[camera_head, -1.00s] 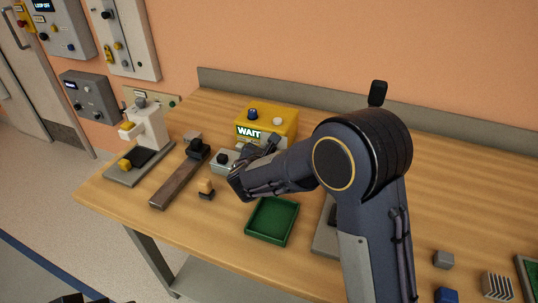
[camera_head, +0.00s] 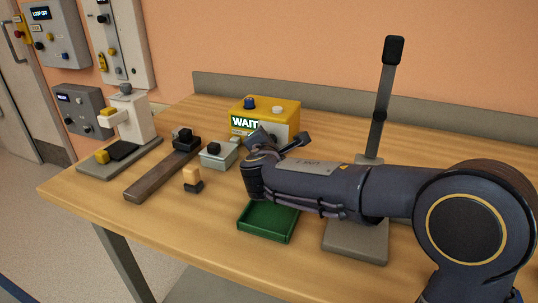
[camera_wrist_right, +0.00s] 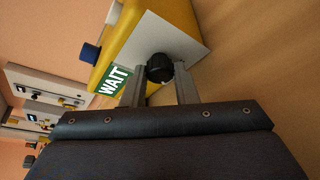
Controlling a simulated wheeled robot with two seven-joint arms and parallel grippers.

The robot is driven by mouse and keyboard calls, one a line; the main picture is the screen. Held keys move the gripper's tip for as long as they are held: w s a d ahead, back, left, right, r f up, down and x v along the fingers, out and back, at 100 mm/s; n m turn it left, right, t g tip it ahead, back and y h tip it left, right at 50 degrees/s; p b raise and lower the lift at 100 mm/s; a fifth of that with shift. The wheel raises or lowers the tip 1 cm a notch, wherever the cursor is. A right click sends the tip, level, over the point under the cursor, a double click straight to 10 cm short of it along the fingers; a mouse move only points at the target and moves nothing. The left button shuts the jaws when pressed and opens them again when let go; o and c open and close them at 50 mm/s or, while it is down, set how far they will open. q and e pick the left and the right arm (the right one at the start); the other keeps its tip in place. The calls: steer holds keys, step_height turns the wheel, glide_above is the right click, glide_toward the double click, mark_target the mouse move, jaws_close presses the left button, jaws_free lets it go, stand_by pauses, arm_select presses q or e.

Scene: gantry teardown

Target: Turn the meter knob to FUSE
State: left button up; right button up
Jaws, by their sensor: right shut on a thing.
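The meter is a yellow box (camera_head: 285,108) at the back of the bench, with a green WAIT display (camera_head: 244,123). In the right wrist view its yellow body (camera_wrist_right: 170,12) has a pale front plate (camera_wrist_right: 150,40) with a black knob (camera_wrist_right: 159,68) on it. My right gripper (camera_wrist_right: 160,86) is shut on this black knob, one finger on each side. In the head view my right gripper (camera_head: 281,140) is in front of the box and hides part of its front. The knob's marks cannot be read. My left gripper is not in view.
A blue knob (camera_head: 250,102) and a white button (camera_head: 278,109) are on top of the yellow box. A small grey box (camera_head: 219,155) stands left of my gripper. A green tray (camera_head: 266,223) lies below my arm, and a tall lever (camera_head: 385,100) stands behind it.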

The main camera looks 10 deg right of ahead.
stand_by(0.4)
steer(key=o, duration=1)
steer(key=shift+r, duration=0.35)
step_height(320, 180, up, 3)
steer(key=shift+f+p, duration=0.15)
steer(key=shift+p, duration=0.6)
steer(key=s+a+r+p, duration=0.1)
steer(key=s+r, duration=0.2)
steer(key=s, duration=0.1)
steer(key=s+a+r+p, duration=0.1)
steer(key=s+r, duration=0.2)
steer(key=s, duration=0.2)
steer(key=s+a+r+p, duration=0.1)
steer(key=s+r, duration=0.2)
steer(key=s, duration=0.1)
steer(key=shift+s+a+r, duration=0.15)
steer(key=shift+s+r, duration=0.1)
steer(key=shift+s, duration=0.1)
